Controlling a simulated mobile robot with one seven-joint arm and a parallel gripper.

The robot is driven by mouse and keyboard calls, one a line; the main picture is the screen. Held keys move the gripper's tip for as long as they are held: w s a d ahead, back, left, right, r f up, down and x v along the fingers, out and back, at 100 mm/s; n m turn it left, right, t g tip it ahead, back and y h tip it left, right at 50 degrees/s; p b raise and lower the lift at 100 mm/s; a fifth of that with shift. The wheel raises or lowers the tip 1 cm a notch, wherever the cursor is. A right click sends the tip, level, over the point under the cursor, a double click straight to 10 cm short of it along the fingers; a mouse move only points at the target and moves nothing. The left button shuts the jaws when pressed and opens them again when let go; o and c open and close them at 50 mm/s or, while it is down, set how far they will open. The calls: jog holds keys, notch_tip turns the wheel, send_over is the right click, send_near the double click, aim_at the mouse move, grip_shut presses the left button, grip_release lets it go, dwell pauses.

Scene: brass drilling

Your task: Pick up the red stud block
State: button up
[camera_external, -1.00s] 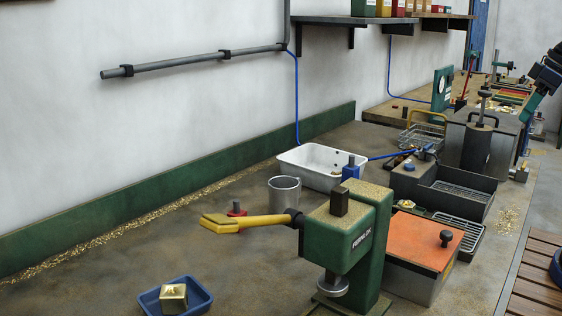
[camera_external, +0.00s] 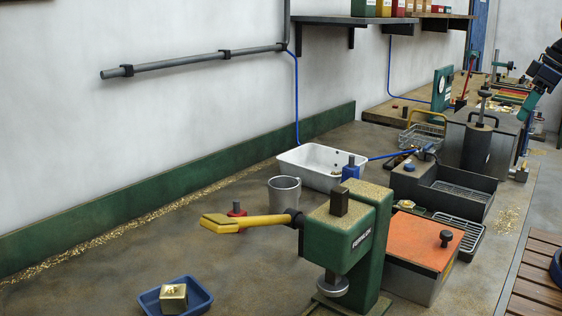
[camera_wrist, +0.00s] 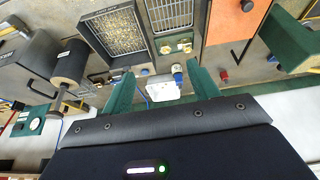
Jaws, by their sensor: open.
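A small red stud block (camera_external: 236,209) with a dark stud on top stands on the bench in the external view, behind the yellow lever and near the grey mug. A small red piece (camera_wrist: 224,75) in the wrist view looks like the same block, right of the right finger. My gripper (camera_wrist: 161,82) is open, its two green fingers wide apart with nothing held between them. In the external view my gripper (camera_external: 527,106) is at the far right edge, well away from the red block, and its fingertips are small there.
A green press (camera_external: 345,235) with a yellow lever (camera_external: 250,222) stands in front. A white tray (camera_external: 310,167), a blue stud block (camera_external: 350,170), a grey mug (camera_external: 284,190) and an orange-lidded box (camera_external: 420,242) crowd the middle. The bench at left is mostly clear.

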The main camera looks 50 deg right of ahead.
jog(key=w+a+r+n, duration=0.2)
jog(key=w+r+n, duration=0.15)
jog(key=w, duration=0.65)
jog(key=n+g, duration=0.5)
jog(key=n, duration=1.1)
send_over(236, 212)
jog(key=d, duration=0.1)
jog(key=f, duration=2.5)
jog(key=shift+w+d, duration=0.15)
jog(key=shift+w, duration=0.05)
jog(key=shift+w+f, duration=0.1)
jog(key=shift+f, duration=0.35)
jog(key=f, duration=1)
jog(key=shift+a+f, duration=0.15)
jog(key=shift+a, duration=0.15)
grip_shut()
